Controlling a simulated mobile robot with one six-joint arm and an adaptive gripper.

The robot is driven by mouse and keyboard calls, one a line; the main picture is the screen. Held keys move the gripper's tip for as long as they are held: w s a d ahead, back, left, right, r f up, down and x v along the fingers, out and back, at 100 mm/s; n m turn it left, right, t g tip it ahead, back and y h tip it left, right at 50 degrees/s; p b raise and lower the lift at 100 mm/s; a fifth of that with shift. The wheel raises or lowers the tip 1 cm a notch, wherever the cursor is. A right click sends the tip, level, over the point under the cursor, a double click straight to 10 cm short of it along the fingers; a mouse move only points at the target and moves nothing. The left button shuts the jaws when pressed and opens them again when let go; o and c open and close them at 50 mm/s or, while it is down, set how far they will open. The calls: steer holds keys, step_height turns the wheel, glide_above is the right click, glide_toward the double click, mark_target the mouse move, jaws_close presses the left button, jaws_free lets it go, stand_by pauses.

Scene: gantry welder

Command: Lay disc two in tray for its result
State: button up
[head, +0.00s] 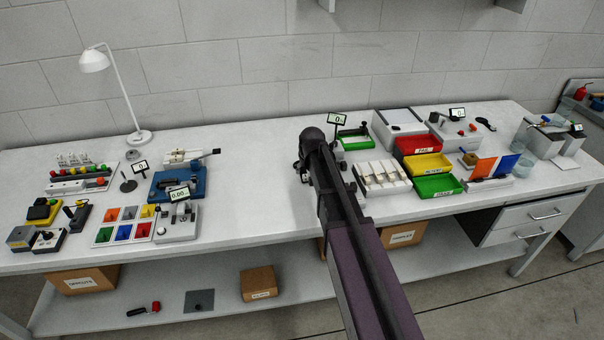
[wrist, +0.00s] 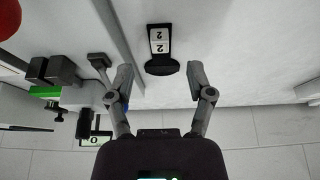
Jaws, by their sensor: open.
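A black disc (wrist: 162,68) with a white tag reading 2 (wrist: 159,40) lies on the white bench in the wrist view. My gripper (wrist: 160,82) is open, with one finger on each side of the disc and a gap on both sides. The disc is not seen in the head view, where my arm covers part of the bench. The head view shows three trays right of my arm: a red tray labelled FAIL (head: 424,150), a yellow tray that seems to read RETEST (head: 430,174) and a green tray labelled PASS (head: 441,193).
A white slotted rack (head: 382,178) stands between my arm and the trays. A green-based device (head: 354,139) with a small display (head: 337,119) stands behind my arm. A blue device (head: 178,184) and colour tiles (head: 125,224) are on the left. The bench just left of my arm is clear.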

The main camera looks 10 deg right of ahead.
mark_target(305, 176)
steer(key=shift+b+x, duration=2.2)
steer(key=shift+x, duration=0.3)
jaws_close()
